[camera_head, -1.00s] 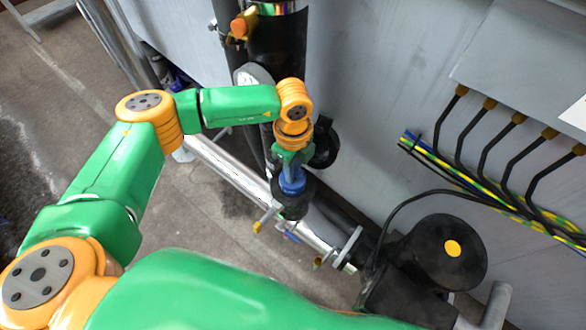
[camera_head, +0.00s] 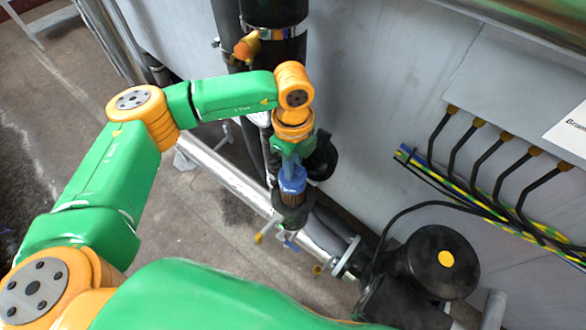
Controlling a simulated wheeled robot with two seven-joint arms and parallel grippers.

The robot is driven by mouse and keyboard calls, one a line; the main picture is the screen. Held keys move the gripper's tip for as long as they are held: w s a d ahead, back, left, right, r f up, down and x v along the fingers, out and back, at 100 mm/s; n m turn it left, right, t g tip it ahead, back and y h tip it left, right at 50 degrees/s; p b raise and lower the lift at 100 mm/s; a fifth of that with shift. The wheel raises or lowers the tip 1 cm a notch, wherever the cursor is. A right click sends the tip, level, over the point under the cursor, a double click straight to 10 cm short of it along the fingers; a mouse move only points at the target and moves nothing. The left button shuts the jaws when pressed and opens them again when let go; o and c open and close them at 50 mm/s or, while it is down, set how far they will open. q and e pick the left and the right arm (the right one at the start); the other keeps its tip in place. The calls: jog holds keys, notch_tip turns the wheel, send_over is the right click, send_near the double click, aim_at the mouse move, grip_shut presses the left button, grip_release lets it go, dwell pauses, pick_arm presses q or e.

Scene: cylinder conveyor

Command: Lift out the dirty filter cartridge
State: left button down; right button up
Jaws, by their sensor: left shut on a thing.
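My left gripper (camera_head: 291,168) points down and is shut on the blue top of the dirty filter cartridge (camera_head: 292,184). A short brownish, pleated part of the cartridge shows below the blue top. Its lower end is hidden inside the dark round filter housing (camera_head: 294,217). The housing sits on a pipe, with small valve handles beside it. My right gripper is not in view.
A shiny pipe (camera_head: 230,180) runs diagonally to a flange and a black pump motor (camera_head: 437,268) at the lower right. A black vertical pipe (camera_head: 272,60) with an orange valve stands behind. Cables (camera_head: 490,203) run along the grey wall at right.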

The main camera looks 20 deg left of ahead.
pick_arm(q)
jog(key=shift+r, duration=1.8)
